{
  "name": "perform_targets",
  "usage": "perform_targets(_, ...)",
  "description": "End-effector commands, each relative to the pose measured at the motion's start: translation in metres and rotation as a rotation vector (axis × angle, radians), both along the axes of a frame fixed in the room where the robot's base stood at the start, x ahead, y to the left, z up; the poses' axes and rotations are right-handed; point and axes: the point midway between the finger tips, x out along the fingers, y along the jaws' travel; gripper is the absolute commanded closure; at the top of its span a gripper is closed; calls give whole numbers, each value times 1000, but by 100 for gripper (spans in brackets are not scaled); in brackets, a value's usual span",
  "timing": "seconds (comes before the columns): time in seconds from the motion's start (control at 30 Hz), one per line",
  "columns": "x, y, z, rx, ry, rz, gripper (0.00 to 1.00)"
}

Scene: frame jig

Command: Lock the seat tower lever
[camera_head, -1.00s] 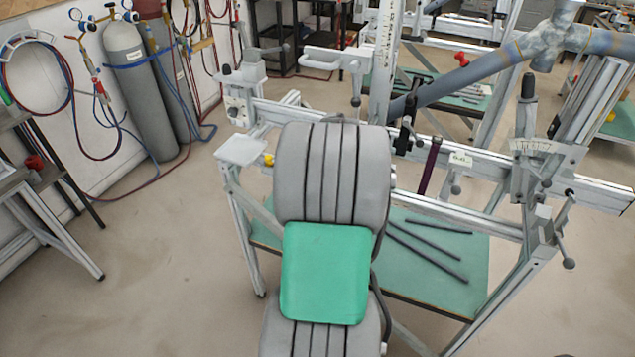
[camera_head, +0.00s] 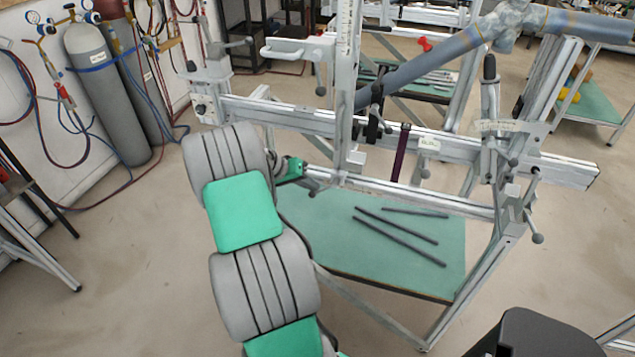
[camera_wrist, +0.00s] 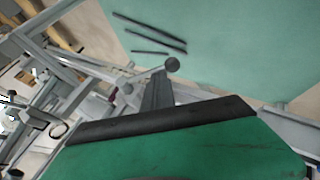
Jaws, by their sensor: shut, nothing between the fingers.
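The seat tower appears to be the upright post with a scale (camera_head: 347,75) on the jig's long beam. A lever with a knob (camera_head: 320,88) hangs at its left side; I cannot tell whether this is the seat tower lever or whether it is locked. My gripper (camera_head: 318,180) is below that knob, left of the tower's lower part and just under the beam. In the wrist view the grey fingers of my gripper (camera_wrist: 158,78) are together and empty. A dark round knob (camera_wrist: 172,64) shows close to their tips; contact cannot be told.
A green shelf (camera_head: 330,235) with several dark bars (camera_head: 400,242) lies low under the beam (camera_head: 455,146). A blue-grey tube (camera_head: 440,68) crosses above. Another lever post (camera_head: 490,100) stands to the right. Gas cylinders (camera_head: 108,95) stand at the left wall. Floor is open at left.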

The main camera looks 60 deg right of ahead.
Motion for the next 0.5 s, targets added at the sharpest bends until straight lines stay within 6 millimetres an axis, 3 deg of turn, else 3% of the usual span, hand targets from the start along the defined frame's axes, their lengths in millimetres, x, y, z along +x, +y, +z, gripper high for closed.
perform_targets(0.5, 4, 3, -10, 4, -1, 12, 100)
